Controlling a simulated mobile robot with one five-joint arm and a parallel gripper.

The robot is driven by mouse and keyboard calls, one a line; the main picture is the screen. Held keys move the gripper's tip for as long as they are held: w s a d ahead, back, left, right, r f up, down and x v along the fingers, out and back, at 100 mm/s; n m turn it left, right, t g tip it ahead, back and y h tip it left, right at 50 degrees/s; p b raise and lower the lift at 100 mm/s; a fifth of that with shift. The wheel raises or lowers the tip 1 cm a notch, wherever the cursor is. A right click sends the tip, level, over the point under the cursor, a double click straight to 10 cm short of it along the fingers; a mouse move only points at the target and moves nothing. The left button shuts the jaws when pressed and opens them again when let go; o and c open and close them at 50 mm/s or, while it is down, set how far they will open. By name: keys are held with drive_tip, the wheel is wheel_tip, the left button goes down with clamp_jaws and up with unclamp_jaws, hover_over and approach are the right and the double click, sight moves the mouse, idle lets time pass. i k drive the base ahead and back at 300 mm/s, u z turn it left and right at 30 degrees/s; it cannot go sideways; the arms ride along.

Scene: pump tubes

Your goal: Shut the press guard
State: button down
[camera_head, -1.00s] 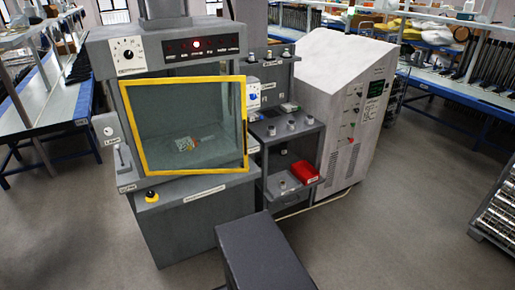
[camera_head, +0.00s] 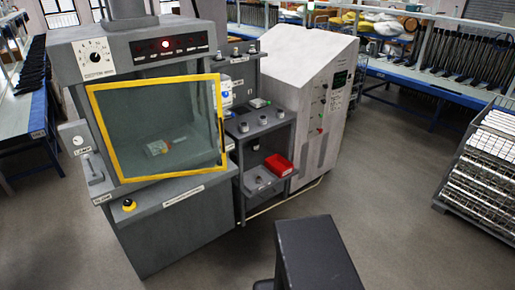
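The press guard (camera_head: 170,174) is a clear panel in a yellow frame on the front of the grey press (camera_head: 165,235). Its top and bottom edges run at a different slant from the press front, so it looks partly open, its right side standing out. A small dark handle sits on its right edge. Behind the panel a small pale part (camera_head: 157,148) lies in the press chamber, seen dimly. My gripper is not in view; a dark block at the bottom centre seems to be part of my own body.
A grey shelf stand (camera_head: 262,131) with a red bin (camera_head: 279,164) stands right of the press, beside a pale control cabinet (camera_head: 305,100). A metal rack (camera_head: 485,165) stands far right. Floor in front is largely clear.

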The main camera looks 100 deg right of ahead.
sight(90, 89)
drive_tip(key=z, duration=0.35)
drive_tip(key=i, duration=1)
drive_tip(key=z, duration=0.1)
